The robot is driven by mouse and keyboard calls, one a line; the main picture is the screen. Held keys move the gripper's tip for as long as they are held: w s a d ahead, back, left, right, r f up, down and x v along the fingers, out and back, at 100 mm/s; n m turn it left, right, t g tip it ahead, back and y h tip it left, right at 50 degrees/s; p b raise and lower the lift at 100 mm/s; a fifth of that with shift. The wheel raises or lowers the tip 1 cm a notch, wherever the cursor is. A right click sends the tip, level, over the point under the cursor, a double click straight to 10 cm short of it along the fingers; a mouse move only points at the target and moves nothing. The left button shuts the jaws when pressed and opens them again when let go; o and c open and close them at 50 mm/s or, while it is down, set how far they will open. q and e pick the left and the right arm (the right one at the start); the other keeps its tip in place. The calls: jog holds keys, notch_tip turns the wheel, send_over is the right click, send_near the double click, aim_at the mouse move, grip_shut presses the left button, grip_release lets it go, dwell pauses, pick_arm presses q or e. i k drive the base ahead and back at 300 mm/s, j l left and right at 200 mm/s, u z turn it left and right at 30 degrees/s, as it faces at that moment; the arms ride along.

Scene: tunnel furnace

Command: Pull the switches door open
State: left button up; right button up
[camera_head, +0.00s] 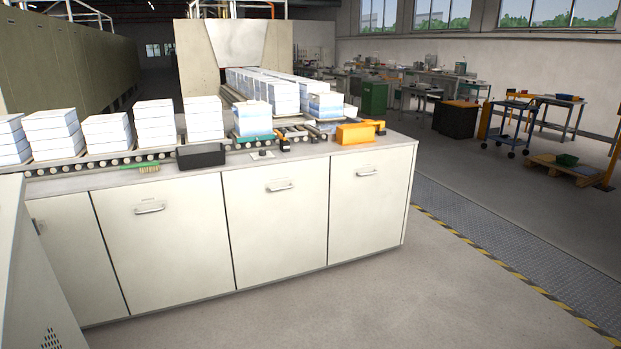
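A long cream cabinet (310,160) with several flat doors stands in front of me. A wide door (165,255) has a bar handle (150,209) near its top. Right of it is another door (275,235) with its own handle (281,187). The rightmost door (370,210) also has a handle (367,172). A narrower door (75,255) is at the left, partly cut off by a pale panel. All visible doors look shut. No label shows which one is the switches door. Neither gripper is in view.
White box stacks (154,122) stand on a roller conveyor (100,163) on the cabinet. A black box (201,155), an orange box (355,133) and a brush (145,169) lie on top. A pale panel (30,290) stands close at left. The floor (400,300) before the cabinet is clear.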

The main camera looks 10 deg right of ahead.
aim_at(367, 190)
jog(key=i+l+z, duration=0.3)
jog(key=i, duration=0.4)
jog(key=i+l+z, duration=0.3)
jog(key=i, duration=0.4)
jog(key=i+z, duration=0.3)
jog(key=i, duration=0.45)
